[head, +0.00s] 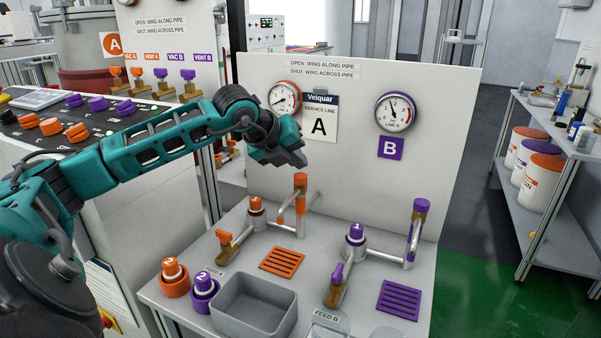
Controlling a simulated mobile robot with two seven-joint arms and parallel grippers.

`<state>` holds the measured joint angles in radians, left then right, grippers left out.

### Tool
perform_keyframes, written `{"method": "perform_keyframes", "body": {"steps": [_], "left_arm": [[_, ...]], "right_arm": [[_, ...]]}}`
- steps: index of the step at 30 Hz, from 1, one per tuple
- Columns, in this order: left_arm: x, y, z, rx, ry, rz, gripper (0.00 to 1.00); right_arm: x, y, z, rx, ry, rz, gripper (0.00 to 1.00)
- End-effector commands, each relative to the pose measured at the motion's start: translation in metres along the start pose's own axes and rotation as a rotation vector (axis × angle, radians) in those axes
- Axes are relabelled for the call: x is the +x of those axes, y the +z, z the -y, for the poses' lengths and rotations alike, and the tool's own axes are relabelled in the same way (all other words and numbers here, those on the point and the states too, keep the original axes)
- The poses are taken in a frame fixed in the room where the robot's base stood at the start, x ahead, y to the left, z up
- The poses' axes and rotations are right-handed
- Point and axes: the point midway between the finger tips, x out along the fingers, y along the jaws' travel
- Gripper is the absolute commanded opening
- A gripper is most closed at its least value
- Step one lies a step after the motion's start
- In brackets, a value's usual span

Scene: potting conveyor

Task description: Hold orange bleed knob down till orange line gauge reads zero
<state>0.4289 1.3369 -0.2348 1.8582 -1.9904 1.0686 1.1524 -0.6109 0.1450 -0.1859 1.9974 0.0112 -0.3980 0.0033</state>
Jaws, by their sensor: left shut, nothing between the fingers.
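The orange-rimmed line gauge (285,98) is on the upright white panel; its needle seems to point to the lower left, but the reading is too small to tell. An orange knob (300,180) caps a short vertical pipe on the bench below it; I take it as the bleed knob. My left gripper (301,160) is shut and empty, tilted downward just above this knob. I cannot tell whether the fingertips touch it. My left arm reaches in from the left, close beside the gauge's left edge. My right gripper is not in view.
An orange wing valve (224,238) and orange cap marked 1 (256,204) stand left of the knob. Purple fittings (356,235) with a purple gauge (395,111) are at right. A grey bin (254,305) and loose numbered caps (174,278) occupy the bench front.

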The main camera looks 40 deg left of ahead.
Motion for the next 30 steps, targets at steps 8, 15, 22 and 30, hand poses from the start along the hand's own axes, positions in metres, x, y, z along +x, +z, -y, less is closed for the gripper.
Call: {"method": "perform_keyframes", "body": {"steps": [8,15,22,30], "left_arm": [[-0.001,0.001,0.001,0.000,-0.001,0.001,0.00],[-0.011,0.009,0.008,0.000,-0.002,0.002,0.00],[-0.028,0.021,0.021,0.000,-0.002,0.002,0.00],[-0.036,0.026,0.026,0.000,-0.001,0.001,0.00]], "right_arm": [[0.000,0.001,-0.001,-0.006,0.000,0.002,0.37],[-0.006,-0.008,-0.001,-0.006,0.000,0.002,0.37],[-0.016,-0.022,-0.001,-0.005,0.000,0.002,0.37],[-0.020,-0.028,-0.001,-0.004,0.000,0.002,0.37]]}}
